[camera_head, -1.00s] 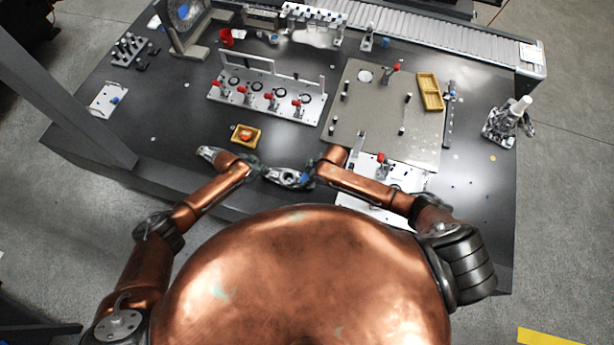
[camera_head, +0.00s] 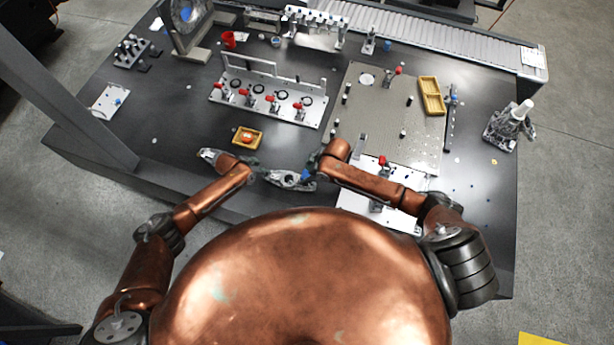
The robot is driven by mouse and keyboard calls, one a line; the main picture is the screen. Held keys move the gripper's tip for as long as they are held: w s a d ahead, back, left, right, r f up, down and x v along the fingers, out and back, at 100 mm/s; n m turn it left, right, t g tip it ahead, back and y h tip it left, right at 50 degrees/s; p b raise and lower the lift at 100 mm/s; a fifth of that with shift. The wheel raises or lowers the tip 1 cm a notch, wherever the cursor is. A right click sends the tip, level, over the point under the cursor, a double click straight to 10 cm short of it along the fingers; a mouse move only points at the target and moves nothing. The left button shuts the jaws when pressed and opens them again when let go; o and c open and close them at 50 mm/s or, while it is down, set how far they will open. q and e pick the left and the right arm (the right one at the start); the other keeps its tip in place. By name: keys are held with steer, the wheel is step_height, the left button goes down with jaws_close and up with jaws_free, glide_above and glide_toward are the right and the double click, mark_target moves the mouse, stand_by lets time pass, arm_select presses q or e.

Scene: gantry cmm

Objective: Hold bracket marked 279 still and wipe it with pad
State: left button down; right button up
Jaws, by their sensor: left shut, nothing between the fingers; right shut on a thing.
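A pale metal bracket (camera_head: 291,181) with a dark opening lies near the table's front edge, between my two grippers. A similar pale metal part (camera_head: 210,155) lies further left, beside my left wrist. No number is readable on either. My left gripper (camera_head: 260,170) is dark and shut, with nothing in it, at the left end of the middle bracket. I cannot tell whether it touches. My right gripper (camera_head: 309,170) is shut on a small blue pad (camera_head: 307,175) at the bracket's right end. Contact between pad and bracket is too small to tell.
A yellow tray (camera_head: 259,145) with an orange item stands behind the brackets. A clamp fixture (camera_head: 266,106) with red handles stands further back. A perforated plate (camera_head: 375,130) and a white fixture plate (camera_head: 350,197) lie right.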

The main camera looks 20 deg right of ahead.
mark_target(307, 175)
arm_select(q)
steer(key=shift+s+a+f, duration=0.15)
steer(key=shift+s+f, duration=0.05)
